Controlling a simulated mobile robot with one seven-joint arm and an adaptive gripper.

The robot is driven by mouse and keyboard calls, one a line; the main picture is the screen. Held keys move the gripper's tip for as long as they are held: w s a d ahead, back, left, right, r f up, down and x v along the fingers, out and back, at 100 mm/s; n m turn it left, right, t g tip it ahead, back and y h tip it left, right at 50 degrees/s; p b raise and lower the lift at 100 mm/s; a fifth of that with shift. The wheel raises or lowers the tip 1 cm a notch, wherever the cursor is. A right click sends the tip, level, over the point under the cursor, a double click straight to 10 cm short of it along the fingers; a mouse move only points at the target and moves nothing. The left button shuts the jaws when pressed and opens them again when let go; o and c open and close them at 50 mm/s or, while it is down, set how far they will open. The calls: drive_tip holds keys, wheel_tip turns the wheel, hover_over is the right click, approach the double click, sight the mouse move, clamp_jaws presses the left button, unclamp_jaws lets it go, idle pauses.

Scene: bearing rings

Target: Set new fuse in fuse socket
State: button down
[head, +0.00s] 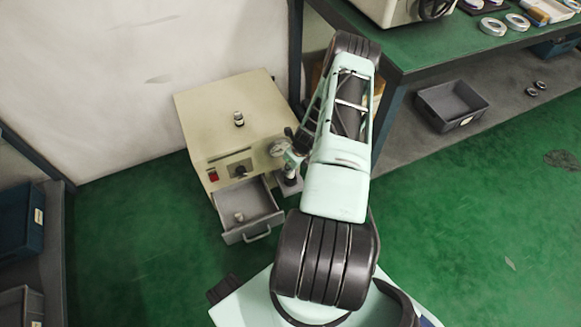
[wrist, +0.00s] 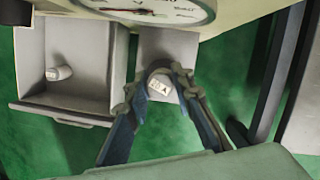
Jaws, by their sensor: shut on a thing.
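In the wrist view my gripper (wrist: 161,76) is shut on a short white cylindrical fuse with a dark printed label (wrist: 160,86). It holds the fuse over a pale grey plate (wrist: 166,46) beside the open drawer; I cannot tell whether they touch. Another white fuse (wrist: 58,72) lies in the drawer (wrist: 31,62), and it also shows in the head view (head: 239,217). In the head view the gripper is small and partly hidden by my arm, beside the cabinet. I cannot make out the fuse socket's opening.
The beige cabinet (head: 222,106) has a small upright cylinder (head: 239,119) on top and a red switch in front. A round gauge (wrist: 165,9) is close above the gripper. A green workbench (head: 425,52) and a dark bin (head: 452,101) stand at right.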

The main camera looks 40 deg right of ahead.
drive_tip(key=shift+f+b, duration=0.5)
drive_tip(key=shift+f, duration=0.6)
drive_tip(key=shift+f+b, duration=0.6)
drive_tip(key=shift+b, duration=0.15)
idle(0.7)
drive_tip(key=c, duration=2)
unclamp_jaws()
drive_tip(key=shift+o, duration=0.2)
drive_tip(key=shift+r, duration=0.15)
drive_tip(key=p+v, duration=0.8)
drive_tip(key=v, duration=0.2)
drive_tip(key=shift+r, duration=0.35)
drive_tip(key=shift+s+d, duration=0.1)
